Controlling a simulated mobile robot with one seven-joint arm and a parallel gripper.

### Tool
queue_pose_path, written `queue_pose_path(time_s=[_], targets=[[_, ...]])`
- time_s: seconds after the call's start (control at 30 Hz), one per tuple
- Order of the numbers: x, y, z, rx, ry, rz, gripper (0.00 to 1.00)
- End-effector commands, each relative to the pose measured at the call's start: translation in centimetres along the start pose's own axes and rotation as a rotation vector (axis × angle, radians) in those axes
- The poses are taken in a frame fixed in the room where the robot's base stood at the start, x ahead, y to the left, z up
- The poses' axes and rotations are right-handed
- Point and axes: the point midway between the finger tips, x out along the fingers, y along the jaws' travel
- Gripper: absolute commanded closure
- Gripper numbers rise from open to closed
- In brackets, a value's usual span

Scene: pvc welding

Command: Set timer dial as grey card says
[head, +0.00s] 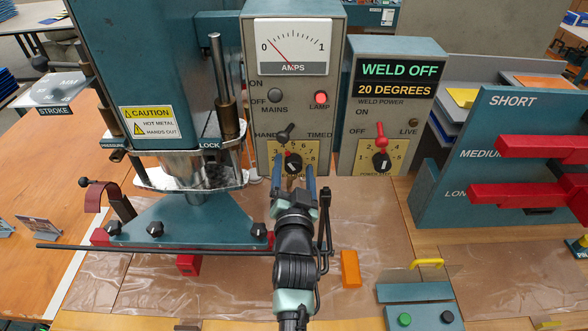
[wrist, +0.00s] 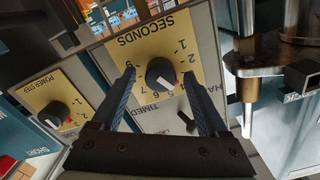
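A small greyish card (head: 38,228) with print stands on the left table, too small to read.
Right of the timer is the weld power box (head: 394,60) with a similar dial (head: 381,161). A HAND/TIMED lever (head: 285,132) sits just above the timer. The press (head: 170,60) stands close on the left, a length rack (head: 500,145) on the right. An orange block (head: 350,268) lies on the bench.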

Motion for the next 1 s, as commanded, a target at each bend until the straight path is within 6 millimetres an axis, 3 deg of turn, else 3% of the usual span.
queue_pose_path(time_s=[0.37,1.0], targets=[[-0.7,-0.2,0.0,0.002,0.0,-0.002,0.23],[-11.4,0.2,0.2,0.0,0.001,0.001,0.23]])
